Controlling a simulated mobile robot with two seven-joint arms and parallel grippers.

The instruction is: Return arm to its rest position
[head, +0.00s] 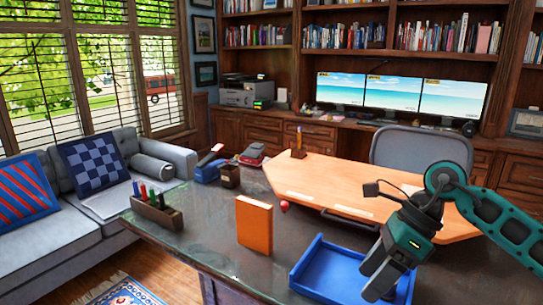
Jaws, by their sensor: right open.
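My right arm comes in from the right edge of the head view. Its gripper (385,281) is open and points down over the right part of the blue tray (305,259), with nothing seen between the fingers. I cannot tell how high it is above the tray. The gripper hides part of the tray's right side. My left arm and left gripper are not in view.
An orange book (255,225) stands upright on the dark desk (200,235), left of the tray. A pen holder (158,213) is at the desk's left. A light wooden surface (340,185) and an office chair (421,150) are behind. Three monitors (392,93) stand further back.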

